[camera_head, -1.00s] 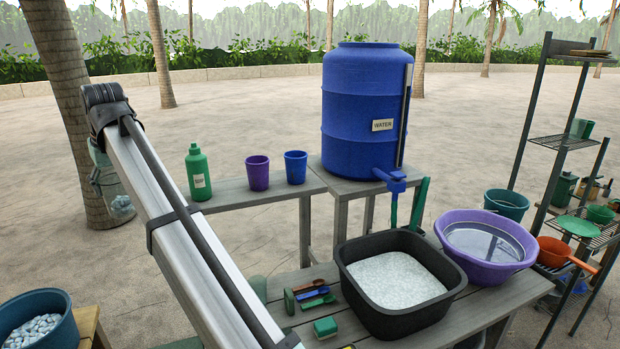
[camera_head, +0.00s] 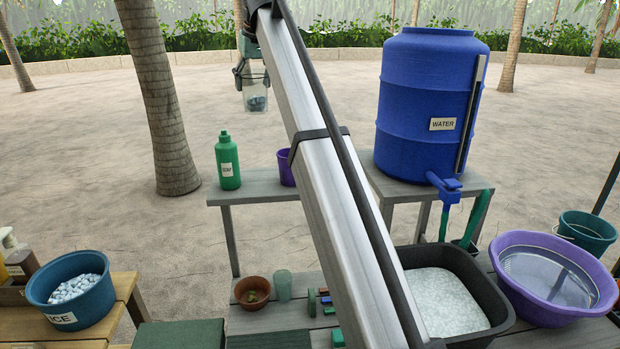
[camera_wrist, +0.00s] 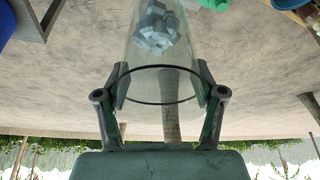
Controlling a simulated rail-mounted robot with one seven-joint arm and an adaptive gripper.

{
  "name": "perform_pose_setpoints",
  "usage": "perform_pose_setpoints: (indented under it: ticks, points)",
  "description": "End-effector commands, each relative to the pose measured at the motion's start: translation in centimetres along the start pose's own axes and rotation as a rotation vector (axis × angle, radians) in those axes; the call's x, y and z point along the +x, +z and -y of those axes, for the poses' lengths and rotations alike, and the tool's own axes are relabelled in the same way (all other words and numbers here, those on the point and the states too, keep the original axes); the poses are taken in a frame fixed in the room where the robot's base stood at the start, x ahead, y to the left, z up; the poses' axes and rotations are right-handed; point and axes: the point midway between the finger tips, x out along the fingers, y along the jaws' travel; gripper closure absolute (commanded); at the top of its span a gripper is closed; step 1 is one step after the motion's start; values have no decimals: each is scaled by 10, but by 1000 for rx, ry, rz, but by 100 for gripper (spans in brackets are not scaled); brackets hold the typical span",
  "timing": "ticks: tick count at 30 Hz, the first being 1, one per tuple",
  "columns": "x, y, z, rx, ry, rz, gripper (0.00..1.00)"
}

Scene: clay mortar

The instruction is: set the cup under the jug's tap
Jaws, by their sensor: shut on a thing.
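My gripper (camera_wrist: 160,92) is shut on a clear cup (camera_wrist: 140,78) with grey-blue ice cubes in its bottom. In the head view the cup (camera_head: 257,88) hangs upright in the air at the upper left of my arm, beyond the tables, and my gripper (camera_head: 250,68) is around its upper part. The jug is a big blue barrel (camera_head: 425,95) labelled WATER on a grey wooden stand at the right. Its blue tap (camera_head: 445,186) sticks out low on the front. The cup is well left of the tap and apart from it.
A green soap bottle (camera_head: 228,165) and a purple cup (camera_head: 286,168), partly behind my arm, stand on the grey bench. A black tub (camera_head: 490,290) and a purple basin (camera_head: 525,247) are below the tap. An ice bucket (camera_head: 98,310) is at lower left.

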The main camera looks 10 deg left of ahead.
Motion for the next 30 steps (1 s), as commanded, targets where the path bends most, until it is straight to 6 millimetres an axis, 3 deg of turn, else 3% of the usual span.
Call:
perform_pose_setpoints:
  ticks: [7,22,30]
  points:
    - [20,17,2,-20,-8,2,75]
    - [125,60,2,-19,-8,2,75]
    - [146,67,1,-19,-8,0,75]
